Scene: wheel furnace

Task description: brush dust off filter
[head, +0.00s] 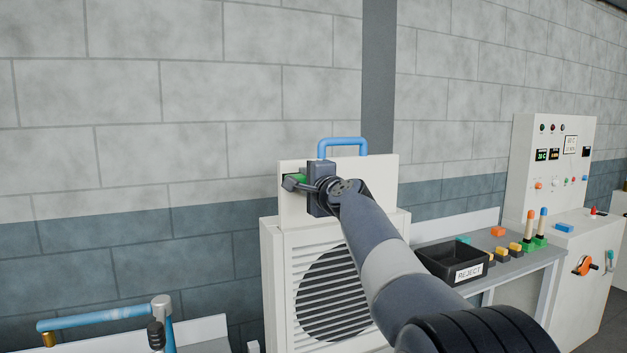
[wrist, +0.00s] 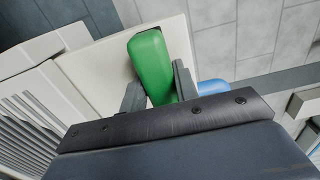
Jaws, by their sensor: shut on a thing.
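My gripper (head: 299,184) is shut on a green, rounded handle (wrist: 152,65), which I take to be the brush. Its green also shows between the fingers in the head view (head: 299,178). No bristles are visible. The filter (head: 376,173) is a flat cream panel with a blue handle (head: 342,142) on its top edge. It stands upright out of the top of a white louvred housing (head: 277,285). My gripper is in front of the panel's upper left part; I cannot tell whether the brush touches it. The panel also shows behind the brush in the wrist view (wrist: 96,65).
A black REJECT bin (head: 452,263) and several coloured parts stand on a grey bench to the right. A control cabinet (head: 552,165) stands beyond it. A blue pipe (head: 105,318) is at the lower left. A block wall closes off the back.

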